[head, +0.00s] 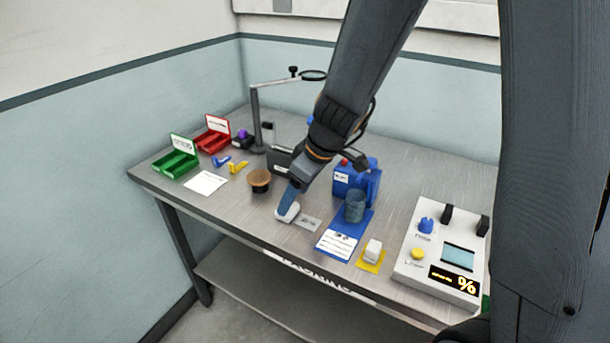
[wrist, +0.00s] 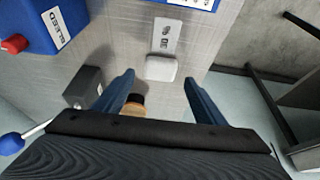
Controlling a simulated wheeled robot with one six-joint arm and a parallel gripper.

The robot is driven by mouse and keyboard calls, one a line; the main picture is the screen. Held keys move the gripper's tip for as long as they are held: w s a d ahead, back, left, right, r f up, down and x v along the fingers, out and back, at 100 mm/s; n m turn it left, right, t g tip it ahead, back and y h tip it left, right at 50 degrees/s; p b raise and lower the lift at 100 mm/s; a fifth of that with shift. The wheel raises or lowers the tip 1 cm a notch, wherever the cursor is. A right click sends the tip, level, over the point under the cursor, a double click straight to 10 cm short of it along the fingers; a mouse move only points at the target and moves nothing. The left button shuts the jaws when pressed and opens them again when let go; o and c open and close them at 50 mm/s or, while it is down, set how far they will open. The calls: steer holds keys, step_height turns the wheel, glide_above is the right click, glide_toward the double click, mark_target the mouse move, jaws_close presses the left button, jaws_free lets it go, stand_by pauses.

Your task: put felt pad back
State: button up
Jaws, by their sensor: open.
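A white, rounded pad, which looks like the felt pad (wrist: 161,68), lies on the bench beside a small grey label plate (wrist: 165,37). In the head view the pad (head: 286,214) shows at the tip of my gripper (head: 290,200), with the label plate (head: 308,224) just right of it. In the wrist view my gripper (wrist: 160,78) is open, its two blue fingers apart to the left and right of the pad. Nothing is held. I cannot tell how high the fingertips are above the bench.
A brown-topped round container (head: 259,180) stands left of my gripper. To the right are a blue box (head: 345,180), a blue-grey cylinder (head: 355,206), a white block (head: 373,250) on a yellow mat and a control box (head: 440,255). The bench front edge is close.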

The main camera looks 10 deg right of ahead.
steer(key=v, duration=0.8)
steer(key=s+d+f+m+h, duration=0.1)
steer(key=s+d+f+m, duration=0.1)
steer(key=s+d+m, duration=0.1)
steer(key=s+d+f+m+g+h, duration=0.1)
steer(key=s+d+m, duration=0.3)
steer(key=s, duration=0.1)
steer(key=s+d+f+m+h, duration=0.1)
steer(key=s+d+f+m, duration=0.1)
steer(key=s+d+m, duration=0.1)
steer(key=shift+s+d+f+g+h, duration=0.3)
steer(key=shift+s+d, duration=0.05)
steer(key=shift+s, duration=0.05)
stand_by(0.4)
